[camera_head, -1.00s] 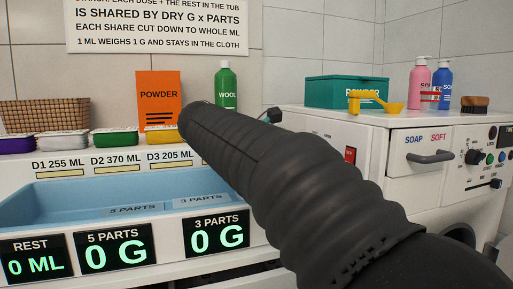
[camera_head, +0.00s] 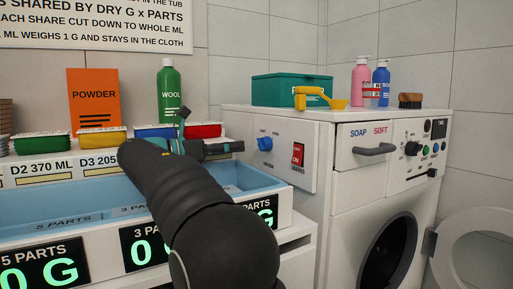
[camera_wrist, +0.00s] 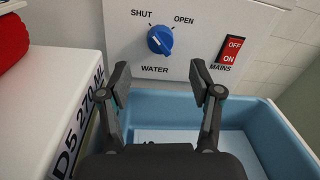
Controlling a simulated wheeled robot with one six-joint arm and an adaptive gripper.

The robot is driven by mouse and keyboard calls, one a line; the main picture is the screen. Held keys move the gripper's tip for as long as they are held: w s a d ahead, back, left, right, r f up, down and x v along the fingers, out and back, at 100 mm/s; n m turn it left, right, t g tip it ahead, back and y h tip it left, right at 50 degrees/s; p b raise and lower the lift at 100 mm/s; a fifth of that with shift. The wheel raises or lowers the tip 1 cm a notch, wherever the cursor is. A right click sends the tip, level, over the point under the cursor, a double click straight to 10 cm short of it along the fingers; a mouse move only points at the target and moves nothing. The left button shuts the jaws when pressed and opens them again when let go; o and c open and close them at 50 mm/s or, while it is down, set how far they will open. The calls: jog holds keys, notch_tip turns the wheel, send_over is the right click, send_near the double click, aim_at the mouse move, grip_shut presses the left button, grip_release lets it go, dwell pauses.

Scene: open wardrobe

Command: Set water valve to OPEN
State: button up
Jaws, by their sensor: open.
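The water valve is a round blue knob (camera_wrist: 160,40) on a white panel, with SHUT printed at its upper left, OPEN at its upper right and WATER below. Its pale mark appears to point up and left, toward SHUT. In the head view the knob (camera_head: 265,144) sits on the side of the white washer. My gripper (camera_wrist: 160,82) is open and empty, its two fingers spread below and in front of the knob, apart from it. In the head view my gripper (camera_head: 236,147) points right toward the panel, partly hidden by my arm.
A red MAINS switch (camera_wrist: 230,51) is right of the knob on the same panel. A blue tub (camera_wrist: 262,122) lies below the gripper. A white ledge (camera_wrist: 60,75) with a red item is at left. Coloured containers and a green WOOL bottle (camera_head: 168,95) stand behind my arm.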

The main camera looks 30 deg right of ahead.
aim_at(264, 144)
jog(key=d, duration=0.5)
jog(key=s+d, duration=0.1)
jog(key=d, duration=0.1)
jog(key=shift+d, duration=0.15)
jog(key=c, duration=1.1)
